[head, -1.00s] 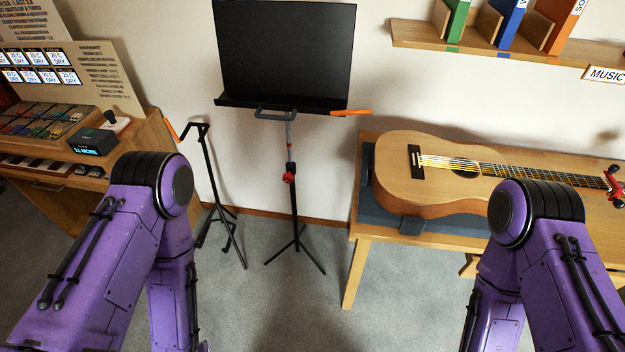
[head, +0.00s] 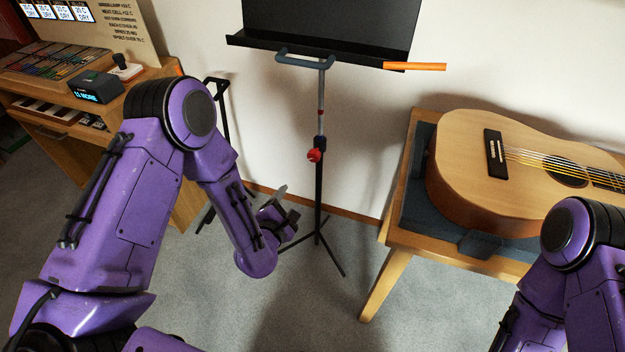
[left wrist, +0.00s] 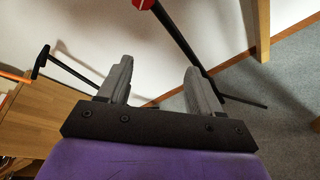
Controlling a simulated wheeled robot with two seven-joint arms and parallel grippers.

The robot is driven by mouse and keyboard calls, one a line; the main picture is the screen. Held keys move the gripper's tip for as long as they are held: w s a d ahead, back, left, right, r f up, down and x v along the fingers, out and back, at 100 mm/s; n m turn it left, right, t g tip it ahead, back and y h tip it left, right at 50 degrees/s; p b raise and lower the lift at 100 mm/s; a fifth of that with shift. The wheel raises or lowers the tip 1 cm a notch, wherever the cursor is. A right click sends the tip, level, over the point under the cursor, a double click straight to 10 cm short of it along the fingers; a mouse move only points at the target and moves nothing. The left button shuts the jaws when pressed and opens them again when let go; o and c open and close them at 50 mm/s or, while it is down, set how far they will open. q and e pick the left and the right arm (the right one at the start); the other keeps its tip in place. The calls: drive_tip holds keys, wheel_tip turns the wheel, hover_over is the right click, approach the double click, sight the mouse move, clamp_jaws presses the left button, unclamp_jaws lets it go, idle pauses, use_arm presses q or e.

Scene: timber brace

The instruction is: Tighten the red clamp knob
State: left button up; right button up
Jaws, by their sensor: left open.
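The red clamp knob (head: 314,155) sits on the upright pole of the black music stand (head: 318,185), below the blue-grey yoke under the desk. My left gripper (head: 287,206) is open and empty, to the lower left of the knob and apart from it. In the left wrist view its two grey fingers (left wrist: 155,88) are spread with nothing between them. Part of the red knob (left wrist: 142,4) shows there at the top edge, with the dark pole running down to the right. My right gripper is not in view; only its purple arm shows.
A guitar (head: 500,175) lies on a wooden bench (head: 395,255) to the right. A wooden desk (head: 165,190) with a small display is at the left. A thinner black stand (head: 222,110) stands behind my left arm. An orange bar (head: 415,67) sticks out from the music stand.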

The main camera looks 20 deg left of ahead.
sight(313, 158)
use_arm(q)
drive_tip(key=w+r+n+t, duration=0.1)
drive_tip(key=w+n, duration=0.1)
drive_tip(key=w, duration=0.3)
drive_tip(key=w+d+n+t+b, duration=0.1)
drive_tip(key=w+n, duration=0.1)
drive_tip(key=w, duration=0.3)
drive_tip(key=w+d+r+n+t, duration=0.1)
drive_tip(key=w+n, duration=0.1)
drive_tip(key=w, duration=0.3)
drive_tip(key=shift+w+r+h+b, duration=0.3)
drive_tip(key=shift+w+r+b, duration=0.05)
drive_tip(key=shift+w+b, duration=0.05)
drive_tip(key=c, duration=1)
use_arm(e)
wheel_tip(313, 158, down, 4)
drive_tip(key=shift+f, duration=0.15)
